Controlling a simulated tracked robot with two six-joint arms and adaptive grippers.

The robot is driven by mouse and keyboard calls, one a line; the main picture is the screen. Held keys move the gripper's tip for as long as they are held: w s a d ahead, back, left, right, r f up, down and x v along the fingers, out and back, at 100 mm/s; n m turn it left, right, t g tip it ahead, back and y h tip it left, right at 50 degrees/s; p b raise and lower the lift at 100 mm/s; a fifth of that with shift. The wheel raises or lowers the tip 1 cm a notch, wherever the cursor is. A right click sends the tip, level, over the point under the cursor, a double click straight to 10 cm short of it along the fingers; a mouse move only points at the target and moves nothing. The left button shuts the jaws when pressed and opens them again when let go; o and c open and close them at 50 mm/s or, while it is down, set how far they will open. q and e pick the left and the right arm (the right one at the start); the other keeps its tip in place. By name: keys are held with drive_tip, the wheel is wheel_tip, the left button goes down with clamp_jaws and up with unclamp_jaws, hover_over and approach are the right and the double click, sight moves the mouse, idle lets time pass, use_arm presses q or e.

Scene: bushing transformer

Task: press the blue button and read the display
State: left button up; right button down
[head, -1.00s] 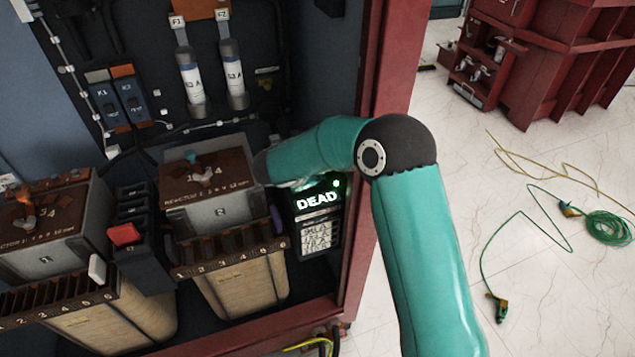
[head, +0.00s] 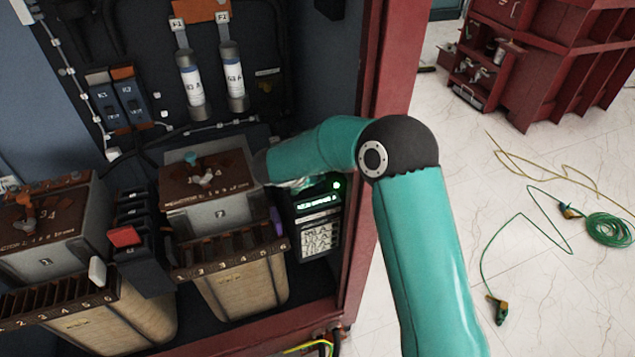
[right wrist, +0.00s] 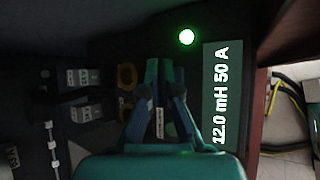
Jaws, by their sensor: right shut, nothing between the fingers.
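The display (head: 318,203) sits at the lower right inside the red-framed cabinet. In the head view its lit green line is too small to read. In the right wrist view the display (right wrist: 222,95) reads "12.0 mH 50 A", turned on its side. A green light (right wrist: 186,37) glows beside it. My right gripper (right wrist: 160,75) is shut and empty, close in front of the dark panel beside the display. In the head view my arm largely hides it. I cannot make out the blue button, nor whether the fingertips touch anything. My left gripper is not in view.
Two reactor blocks with rusty tops (head: 208,182) stand left of the display. A red switch (head: 125,236) sits between them. Two cylindrical fuses (head: 233,75) hang on the back wall. The cabinet's red frame (head: 375,120) borders the arm. Cables (head: 605,229) lie on the floor right.

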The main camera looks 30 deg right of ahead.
drive_tip(key=shift+r, duration=0.3)
drive_tip(key=shift+r+p, duration=1.55)
drive_tip(key=shift+r, duration=1)
drive_tip(key=shift+f, duration=0.1)
